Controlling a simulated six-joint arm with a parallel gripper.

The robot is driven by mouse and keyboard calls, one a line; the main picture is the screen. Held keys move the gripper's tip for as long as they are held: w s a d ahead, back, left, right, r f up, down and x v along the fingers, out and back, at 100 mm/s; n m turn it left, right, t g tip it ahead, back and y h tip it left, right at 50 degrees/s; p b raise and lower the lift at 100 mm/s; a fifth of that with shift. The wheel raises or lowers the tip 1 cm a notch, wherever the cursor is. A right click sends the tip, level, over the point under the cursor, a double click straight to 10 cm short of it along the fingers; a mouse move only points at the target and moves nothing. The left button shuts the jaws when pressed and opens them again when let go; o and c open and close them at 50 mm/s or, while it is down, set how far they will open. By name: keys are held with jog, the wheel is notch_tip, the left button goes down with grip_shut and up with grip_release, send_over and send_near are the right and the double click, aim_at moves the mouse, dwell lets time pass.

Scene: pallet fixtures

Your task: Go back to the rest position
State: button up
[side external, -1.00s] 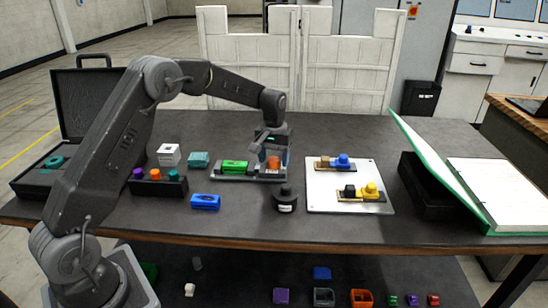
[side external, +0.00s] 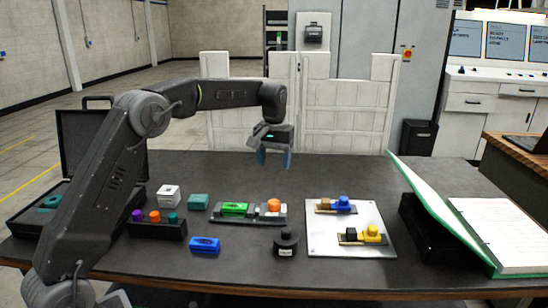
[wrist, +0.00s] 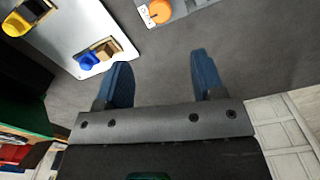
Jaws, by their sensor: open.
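My gripper (side external: 273,160) is open and empty, raised above the back part of the dark table (side external: 330,170). In the wrist view its two blue fingers (wrist: 162,78) are spread apart with nothing between them. Below and in front of it stands a grey fixture (side external: 222,220) holding a green block (side external: 235,209) and an orange round piece (side external: 273,205). The orange piece also shows at the top of the wrist view (wrist: 160,11). The gripper is clear of all these pieces.
A white plate (side external: 345,263) carries two fixtures with blue and yellow pieces. A black knobbed weight (side external: 286,241), a blue block (side external: 205,245) and a rack of coloured pieces (side external: 157,231) stand near the front. An open green binder (side external: 440,215) lies right. White panels (side external: 345,115) stand behind.

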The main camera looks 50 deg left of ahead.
jog(key=shift+r, duration=0.4)
jog(key=s+d+r+m+t, duration=0.15)
jog(key=s+d+r, duration=0.25)
jog(key=s, duration=0.4)
jog(key=s+d+r+m+t, duration=0.1)
jog(key=s+d+r+m, duration=0.1)
jog(key=s+d+r, duration=0.35)
jog(key=s+d+f+m+t, duration=0.1)
jog(key=s+f, duration=0.2)
jog(key=s, duration=0.6)
jog(key=s+d+f+m+t, duration=0.1)
jog(key=s+f, duration=0.3)
jog(key=s, duration=0.6)
jog(key=shift+d+f+m+t, duration=0.2)
jog(key=shift+d+m+t, duration=0.15)
jog(key=shift+d+t, duration=0.3)
